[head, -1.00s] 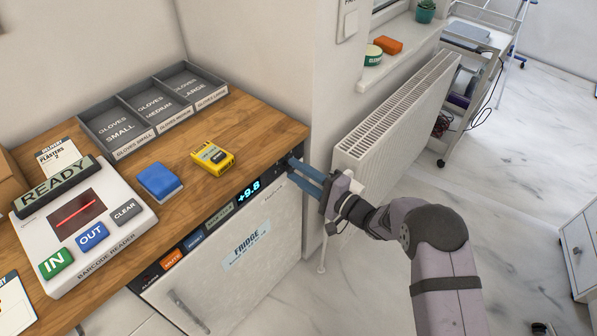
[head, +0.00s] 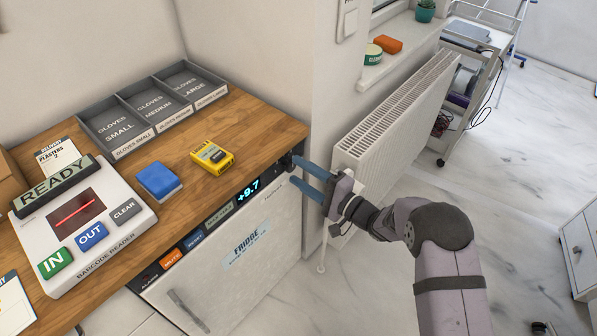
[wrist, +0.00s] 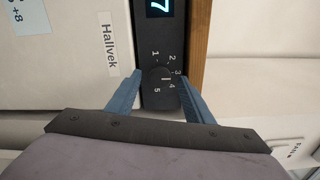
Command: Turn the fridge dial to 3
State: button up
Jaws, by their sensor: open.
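The fridge dial (head: 286,163) is a small dark knob at the right end of the fridge's control strip. In the wrist view the dial (wrist: 160,74) sits amid the numbers 1 to 5. A small white mark shows on the side towards 3 and 4; I cannot tell exactly which number it meets. My gripper (head: 295,170) is open and empty, its blue fingers pointing at the dial from just in front. In the wrist view my gripper's fingertips (wrist: 160,74) lie on either side of the dial, apart from it. The fridge display (head: 248,189) reads +9.7.
The white fridge door (head: 215,275) is shut below the strip. A wooden counter (head: 190,215) above holds a yellow device (head: 212,156), a blue block (head: 158,180), glove trays (head: 150,105) and a barcode reader (head: 50,235). A radiator (head: 395,115) stands close behind my gripper.

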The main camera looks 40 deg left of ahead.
jog(key=d, duration=0.6)
jog(key=shift+b, duration=0.35)
jog(key=shift+d, duration=0.1)
